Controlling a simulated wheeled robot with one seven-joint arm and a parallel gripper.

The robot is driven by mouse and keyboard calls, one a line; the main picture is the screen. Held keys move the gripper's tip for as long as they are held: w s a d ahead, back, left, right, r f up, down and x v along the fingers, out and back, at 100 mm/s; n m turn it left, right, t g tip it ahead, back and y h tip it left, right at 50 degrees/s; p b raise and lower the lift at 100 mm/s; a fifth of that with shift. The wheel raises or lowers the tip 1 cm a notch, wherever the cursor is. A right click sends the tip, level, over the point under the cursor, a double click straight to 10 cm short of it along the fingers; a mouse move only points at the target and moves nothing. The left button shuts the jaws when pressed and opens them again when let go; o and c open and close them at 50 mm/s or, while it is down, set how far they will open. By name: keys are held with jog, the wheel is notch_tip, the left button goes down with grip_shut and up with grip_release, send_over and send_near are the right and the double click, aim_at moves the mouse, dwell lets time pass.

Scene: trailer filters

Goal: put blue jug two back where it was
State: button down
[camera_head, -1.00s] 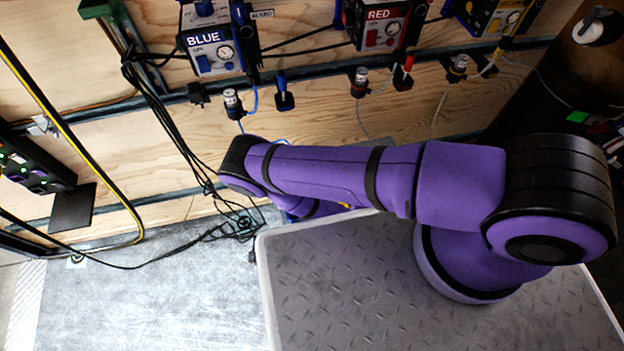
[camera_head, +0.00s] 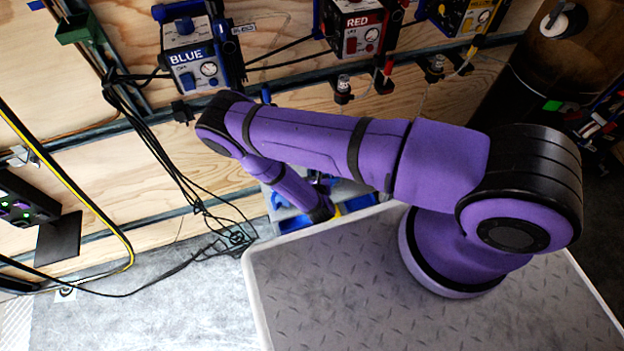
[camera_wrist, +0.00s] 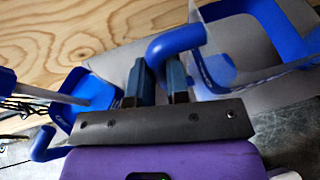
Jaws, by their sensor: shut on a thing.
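In the wrist view my gripper (camera_wrist: 156,72) is shut on the curved blue handle (camera_wrist: 178,40) of a jug. The jug's grey body and blue edge (camera_wrist: 272,25) fill the upper right of that view. A second blue jug (camera_wrist: 92,90), with a pale rod across it, is at the left, beside the left finger. In the head view my arm hides the gripper. Blue parts (camera_head: 287,217) show below and beside my forearm, behind the platform's edge. I cannot tell by number which jug is held.
A blue pump box (camera_head: 190,55) and a red pump box (camera_head: 355,25) hang on the plywood wall. Black cables (camera_head: 165,140) hang down to the floor. A grey platform (camera_head: 330,300) is beneath my arm. Grey floor (camera_head: 130,315) is clear at lower left.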

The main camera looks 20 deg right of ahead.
jog(key=shift+w+a+f, duration=0.1)
jog(key=shift+w+f, duration=0.1)
jog(key=shift+f, duration=1.65)
jog(key=c, duration=1.1)
grip_release()
jog(key=v, duration=1.2)
